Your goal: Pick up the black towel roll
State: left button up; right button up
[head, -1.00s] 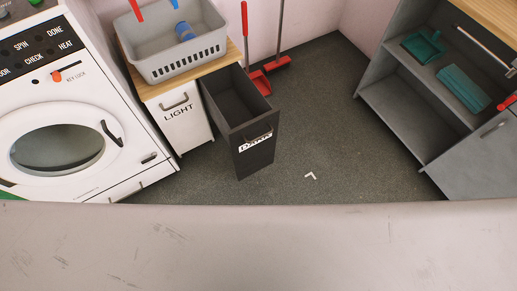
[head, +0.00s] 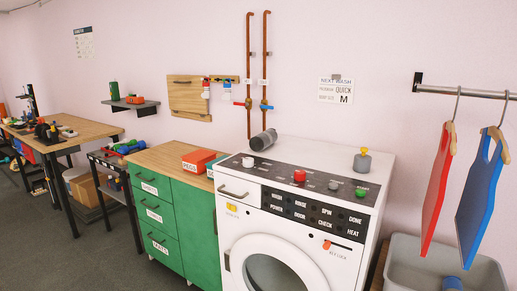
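A dark grey-black roll (head: 263,140) lies on its side on top of the white washing machine (head: 338,262), at the back left near the wall. Its lighter round end faces right. It may be the black towel roll; I see no other dark roll clearly. Neither of my grippers is in view.
The washer top also holds a grey weight-like object (head: 362,160) and a panel with knobs. A green drawer cabinet (head: 190,225) with a red box (head: 198,160) stands left. Red and blue boards (head: 480,199) hang at right above a grey basket (head: 420,268).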

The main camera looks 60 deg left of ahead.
aim_at(261, 141)
jog(key=u, duration=1.75)
jog(key=i, duration=0.1)
